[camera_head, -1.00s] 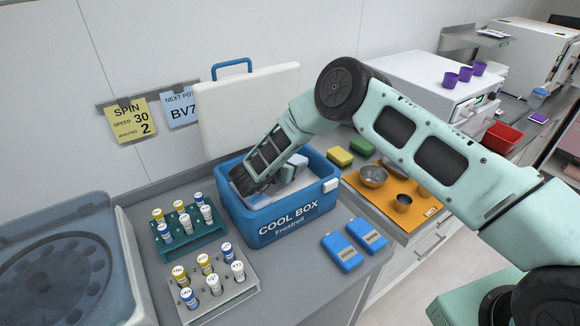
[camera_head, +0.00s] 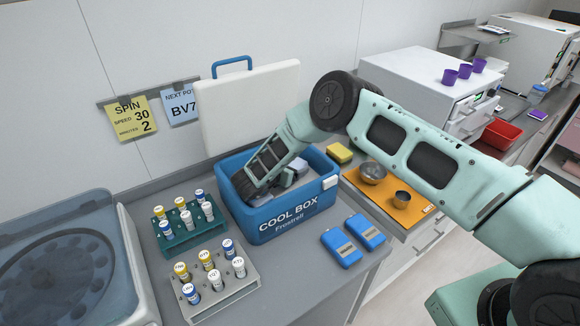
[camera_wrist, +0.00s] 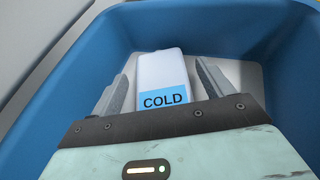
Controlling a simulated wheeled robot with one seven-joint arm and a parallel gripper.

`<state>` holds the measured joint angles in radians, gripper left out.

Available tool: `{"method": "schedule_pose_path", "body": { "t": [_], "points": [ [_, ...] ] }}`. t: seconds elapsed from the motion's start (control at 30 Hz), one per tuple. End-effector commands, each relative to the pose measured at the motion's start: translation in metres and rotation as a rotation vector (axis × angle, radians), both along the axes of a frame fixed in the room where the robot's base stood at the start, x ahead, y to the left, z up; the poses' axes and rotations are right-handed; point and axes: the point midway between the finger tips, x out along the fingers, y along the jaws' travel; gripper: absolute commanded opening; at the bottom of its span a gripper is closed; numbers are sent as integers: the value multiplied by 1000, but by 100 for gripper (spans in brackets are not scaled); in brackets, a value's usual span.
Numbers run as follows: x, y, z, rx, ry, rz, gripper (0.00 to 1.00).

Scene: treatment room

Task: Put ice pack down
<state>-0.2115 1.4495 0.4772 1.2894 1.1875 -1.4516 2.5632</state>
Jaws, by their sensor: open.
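A white ice pack with a light blue band marked COLD (camera_wrist: 163,80) is inside the blue cool box (camera_head: 293,223) in the wrist view. It lies against the pale inner floor, between my two grey fingers. My gripper (camera_wrist: 163,88) is open, with a narrow gap on each side of the pack. The blue wall of the box (camera_wrist: 60,70) surrounds them. In the head view my gripper reaches down inside the box and its fingertips are hidden. A pale block shows beside it, but its label cannot be read there.
The box's white lid (camera_head: 250,105) stands open behind. Two blue packs (camera_head: 341,248) (camera_head: 366,232) lie on the counter in front right. Tube racks (camera_head: 187,228) (camera_head: 220,290) stand to the left. An orange mat (camera_head: 412,212) with metal bowls lies to the right.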

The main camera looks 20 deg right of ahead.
Motion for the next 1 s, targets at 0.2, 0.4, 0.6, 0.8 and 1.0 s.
{"method": "schedule_pose_path", "body": {
  "t": [0.2, 0.4, 0.6, 0.8, 1.0],
  "points": [
    [-17, 22, 8, 3, -2, 4, 80],
    [-36, 43, 21, 1, -2, 2, 80],
    [-42, 58, 34, -2, 13, 39, 80],
    [-22, 113, 88, -87, 149, 455, 80],
    [-56, 205, 171, -498, 344, 1229, 80]
  ]
}}
